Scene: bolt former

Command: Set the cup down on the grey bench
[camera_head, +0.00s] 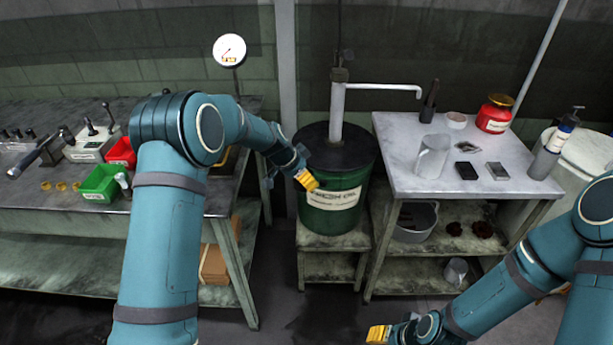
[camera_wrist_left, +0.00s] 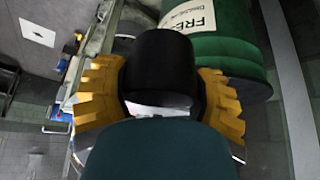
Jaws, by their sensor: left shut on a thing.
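My left gripper (camera_head: 306,180) is in front of the green drum in the head view. In the left wrist view its yellow fingers (camera_wrist_left: 163,98) are shut on a smooth black rounded thing, apparently the cup (camera_wrist_left: 160,62). The cup cannot be made out in the head view. The dark grey bench (camera_head: 150,222) stands at the left, and the gripper is off to its right, not over it. My right gripper (camera_head: 378,334) is low at the bottom of the head view; whether it is open is unclear.
The green drum (camera_head: 325,213) carries a pump with a long spout. A pale table (camera_head: 400,145) at right holds a metal jug (camera_head: 432,157), a red jar (camera_head: 495,114) and small blocks. Green (camera_head: 101,182) and red bins stand on the bench; its front right top looks clear.

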